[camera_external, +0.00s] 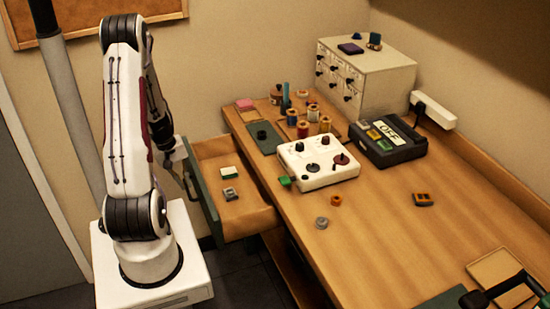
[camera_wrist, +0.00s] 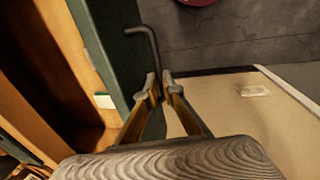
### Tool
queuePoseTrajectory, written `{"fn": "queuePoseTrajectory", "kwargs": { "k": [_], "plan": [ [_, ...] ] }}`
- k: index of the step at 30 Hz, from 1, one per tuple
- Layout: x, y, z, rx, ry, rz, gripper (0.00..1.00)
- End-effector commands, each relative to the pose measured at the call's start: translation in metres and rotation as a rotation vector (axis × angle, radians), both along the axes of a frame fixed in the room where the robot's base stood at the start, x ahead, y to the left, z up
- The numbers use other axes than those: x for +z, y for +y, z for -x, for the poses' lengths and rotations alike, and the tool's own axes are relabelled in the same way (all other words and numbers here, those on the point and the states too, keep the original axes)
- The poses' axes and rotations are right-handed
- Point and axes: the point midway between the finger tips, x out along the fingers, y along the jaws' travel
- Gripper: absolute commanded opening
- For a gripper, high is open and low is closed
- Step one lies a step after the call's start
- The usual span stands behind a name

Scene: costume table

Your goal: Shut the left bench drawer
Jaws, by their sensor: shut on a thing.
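The left bench drawer (camera_external: 240,213) is pulled well out of the bench, with its wooden inside in view and its dark green front (camera_external: 206,207) facing my arm. Two small items lie in it. In the wrist view the green front (camera_wrist: 112,45) runs down the left, with a dark bent bar handle (camera_wrist: 149,42) standing out from it. My gripper (camera_wrist: 160,90) is shut on the lower part of the handle. In the external view my gripper (camera_external: 182,172) is at the outer side of the drawer front, small and partly hidden by my arm.
The bench top (camera_external: 400,250) carries a white control box (camera_external: 318,165), a dark device marked OFF (camera_external: 388,138), thread spools and a white drawer cabinet (camera_external: 366,75). A white item (camera_external: 229,173) and a small grey item (camera_external: 230,194) lie in the drawer.

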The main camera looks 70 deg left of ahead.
Motion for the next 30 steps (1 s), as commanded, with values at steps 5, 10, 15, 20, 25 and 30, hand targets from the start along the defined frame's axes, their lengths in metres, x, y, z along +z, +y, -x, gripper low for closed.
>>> {"fn": "queuePoseTrajectory", "kwargs": {
  "k": [5,10,15,20,25,30],
  "plan": [
    [0.0,0.0,-0.031,-0.005,-0.001,-0.002,0.0],
    [0.0,0.0,-0.063,-0.006,-0.001,0.0,0.0],
    [0.0,0.0,-0.097,-0.007,-0.001,-0.001,0.0],
    [0.0,-0.001,-0.125,-0.004,-0.001,-0.001,0.0],
    [0.0,0.0,-0.148,-0.003,-0.001,-0.001,0.0],
    [0.0,0.0,-0.161,-0.001,0.0,0.0,0.0]
  ]
}}
